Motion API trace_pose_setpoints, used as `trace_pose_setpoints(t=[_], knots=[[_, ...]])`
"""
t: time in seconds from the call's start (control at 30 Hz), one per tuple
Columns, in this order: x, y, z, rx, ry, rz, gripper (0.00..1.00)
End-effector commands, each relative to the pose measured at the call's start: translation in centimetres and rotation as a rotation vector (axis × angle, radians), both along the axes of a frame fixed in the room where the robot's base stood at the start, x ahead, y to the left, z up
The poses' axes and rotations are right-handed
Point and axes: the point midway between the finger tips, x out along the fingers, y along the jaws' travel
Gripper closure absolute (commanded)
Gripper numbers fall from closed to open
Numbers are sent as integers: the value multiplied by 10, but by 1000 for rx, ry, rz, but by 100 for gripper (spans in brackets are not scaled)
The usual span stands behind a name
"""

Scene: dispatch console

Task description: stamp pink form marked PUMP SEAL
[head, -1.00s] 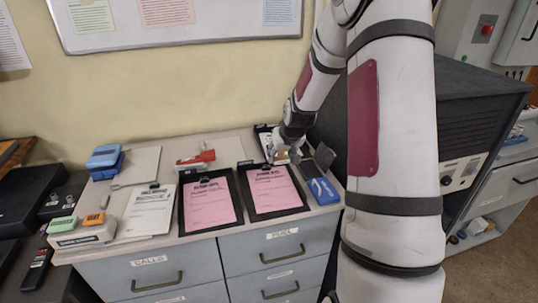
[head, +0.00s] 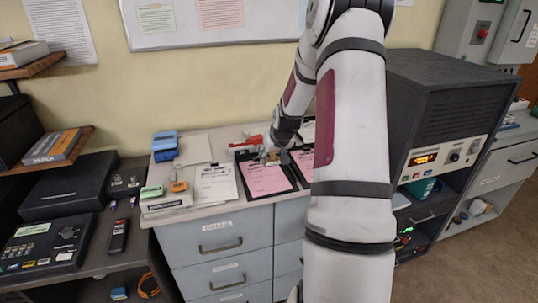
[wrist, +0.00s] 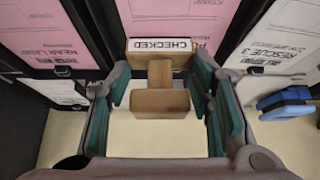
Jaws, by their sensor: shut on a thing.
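My gripper (head: 276,157) is above the desk at the upper edge of the left pink form (head: 267,179) in the head view. Its teal-padded fingers are shut on a wooden stamp (wrist: 160,103) whose label reads CHECKED in the wrist view. The right pink form (head: 302,162) lies beside the left one, partly hidden by my arm. Both are on black clipboards. In the wrist view pink sheets show at the left (wrist: 48,32) and beyond the stamp (wrist: 180,18). The stamp's underside is hidden.
A white form (head: 215,184) lies left of the pink ones. A holder (head: 167,201) with green and orange stamps stands at the desk's left. A blue desk tool (head: 165,145) and a red one (head: 253,140) are behind. A dark cabinet (head: 440,110) rises at the right.

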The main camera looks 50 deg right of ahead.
Motion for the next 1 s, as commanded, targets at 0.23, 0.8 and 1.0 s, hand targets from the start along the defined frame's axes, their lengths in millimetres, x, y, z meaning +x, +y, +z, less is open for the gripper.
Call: trace_pose_setpoints(t=[0.23,0.8,1.0], knots=[[1,0,-22,2,1,1,70],[0,1,-56,1,0,1,70],[0,1,-55,1,0,1,70]])
